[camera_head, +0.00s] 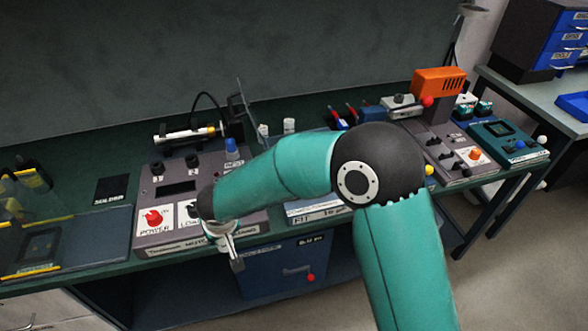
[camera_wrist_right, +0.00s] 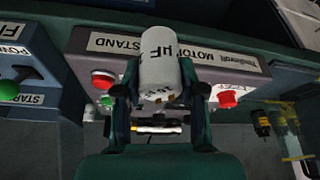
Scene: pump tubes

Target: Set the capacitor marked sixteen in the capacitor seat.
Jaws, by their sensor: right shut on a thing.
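A white cylindrical capacitor (camera_wrist_right: 160,68) with a black "µF" marking is between the fingers of my right gripper (camera_wrist_right: 159,92) in the right wrist view. The gripper is shut on it. Its number cannot be read here. In the head view my right gripper (camera_head: 231,248) is low at the front edge of the grey motor stand (camera_head: 160,238), beside its lower right part. Two small white cylinders (camera_head: 289,125) stand behind the stand; their markings are too small to read. I cannot make out the capacitor seat. My left gripper is not in view.
The stand carries a red power knob (camera_head: 154,217) and black knobs. A blue-capped part (camera_head: 231,149) stands at its back right. A clear box with yellow edges (camera_head: 40,228) is at the left. My right arm hides the bench middle. An orange-topped device (camera_head: 438,85) stands to the right.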

